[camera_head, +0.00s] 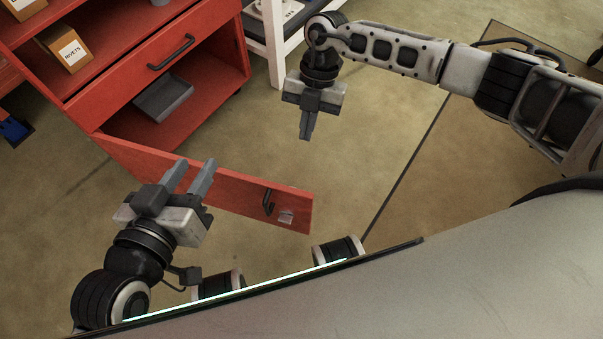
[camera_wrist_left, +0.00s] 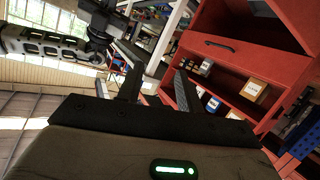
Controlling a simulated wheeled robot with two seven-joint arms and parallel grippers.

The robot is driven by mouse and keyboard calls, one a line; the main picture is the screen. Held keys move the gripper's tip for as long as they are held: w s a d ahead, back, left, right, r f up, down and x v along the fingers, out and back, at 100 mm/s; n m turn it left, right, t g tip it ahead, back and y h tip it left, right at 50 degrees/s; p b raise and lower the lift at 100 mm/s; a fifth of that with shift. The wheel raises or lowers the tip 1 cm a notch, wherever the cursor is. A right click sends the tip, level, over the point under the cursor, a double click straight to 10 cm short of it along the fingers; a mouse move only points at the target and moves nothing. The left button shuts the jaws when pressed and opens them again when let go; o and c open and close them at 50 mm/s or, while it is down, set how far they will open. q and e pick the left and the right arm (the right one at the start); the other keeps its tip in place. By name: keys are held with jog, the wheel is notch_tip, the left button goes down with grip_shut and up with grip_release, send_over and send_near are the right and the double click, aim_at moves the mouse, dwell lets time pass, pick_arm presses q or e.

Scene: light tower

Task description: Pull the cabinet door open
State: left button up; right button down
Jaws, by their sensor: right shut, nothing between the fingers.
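The red cabinet (camera_head: 205,85) stands at the upper left of the head view, its lower compartment open. Its red door (camera_head: 235,192) is swung wide, out toward my body. A dark handle (camera_head: 268,202) sits near the door's free end. My left gripper (camera_head: 190,172) is open, with its fingers overlapping the door in the head view; I cannot tell if they touch it. In the left wrist view its fingers (camera_wrist_left: 158,80) are apart with nothing held, and the cabinet (camera_wrist_left: 240,60) rises behind at right. My right gripper (camera_head: 306,130) is shut and empty, above the floor beyond the door.
A grey tray (camera_head: 163,97) lies inside the lower compartment. Above it is a drawer with a dark handle (camera_head: 171,52). A rivets box (camera_head: 66,50) sits on a higher shelf. A white-framed rack (camera_head: 275,35) stands right of the cabinet. Open floor lies right of the door.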

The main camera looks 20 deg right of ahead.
pick_arm(q)
jog(key=d+r+n+t+h+b, duration=0.1)
jog(key=b, duration=0.2)
jog(key=shift+w+d+b, duration=0.1)
jog(key=shift+w+b, duration=0.05)
jog(key=shift+b, duration=0.15)
pick_arm(e)
jog(key=s+a+f, duration=0.3)
jog(key=s+f, duration=0.3)
jog(key=f, duration=0.3)
jog(key=shift+f+h, duration=0.25)
jog(key=shift+h, duration=0.05)
jog(key=shift+s, duration=0.1)
